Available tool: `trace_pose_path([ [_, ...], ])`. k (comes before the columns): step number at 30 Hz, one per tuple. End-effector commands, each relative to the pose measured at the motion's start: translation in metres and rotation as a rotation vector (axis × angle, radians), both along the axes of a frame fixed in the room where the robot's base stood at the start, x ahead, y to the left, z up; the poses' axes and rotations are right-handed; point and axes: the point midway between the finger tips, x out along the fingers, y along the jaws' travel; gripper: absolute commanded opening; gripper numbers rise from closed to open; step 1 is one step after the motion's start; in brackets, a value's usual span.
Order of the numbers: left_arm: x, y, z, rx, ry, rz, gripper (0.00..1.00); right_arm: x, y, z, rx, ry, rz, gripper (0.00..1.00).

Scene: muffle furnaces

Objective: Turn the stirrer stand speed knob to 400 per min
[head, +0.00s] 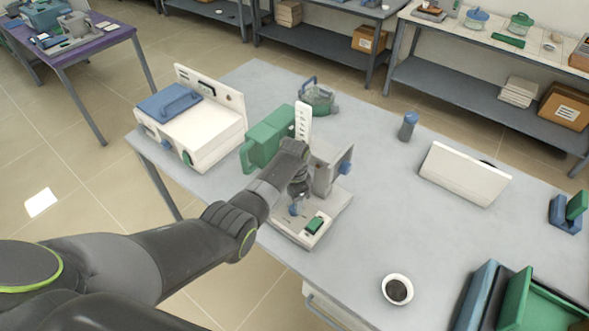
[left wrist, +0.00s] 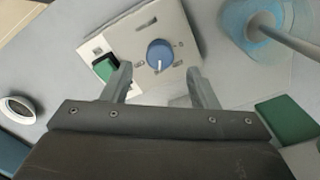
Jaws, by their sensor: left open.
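The stirrer stand (head: 333,205) stands on the grey table, its base partly hidden by my left arm. Its blue round speed knob (left wrist: 160,54) has a white pointer mark toward the bottom of the left wrist picture; the scale print is too small to read. The knob also shows small in the head view (head: 295,210). A green switch (left wrist: 105,67) sits left of the knob, on the same white panel. My left gripper (left wrist: 160,84) is open over the panel, its fingers apart to either side and slightly below the knob in the picture, with nothing between them. My right gripper is out of view.
A white device with a blue handle (head: 212,138) stands left of the stand. A green block (head: 268,138) adjoins the stand. A white bowl of dark material (head: 397,289) lies front right, near green and blue bins (head: 512,300). Clear table lies right of the stand.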

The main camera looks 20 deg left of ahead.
Motion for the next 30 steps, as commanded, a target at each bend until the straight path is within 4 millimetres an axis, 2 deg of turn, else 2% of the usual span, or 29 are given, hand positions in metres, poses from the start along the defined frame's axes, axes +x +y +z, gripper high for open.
trace_pose_path([
  [8,0.000,0.000,0.044,0.000,-0.004,0.001,0.54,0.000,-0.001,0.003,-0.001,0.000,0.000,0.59],
  [21,0.001,0.000,0.116,0.000,-0.004,0.000,0.54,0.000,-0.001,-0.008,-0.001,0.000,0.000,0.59],
  [25,0.000,0.000,0.128,0.000,-0.002,0.000,0.54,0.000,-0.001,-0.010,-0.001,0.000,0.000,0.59],
  [30,0.000,0.000,0.133,0.001,-0.001,0.000,0.54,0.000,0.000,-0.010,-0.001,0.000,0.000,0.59],
])
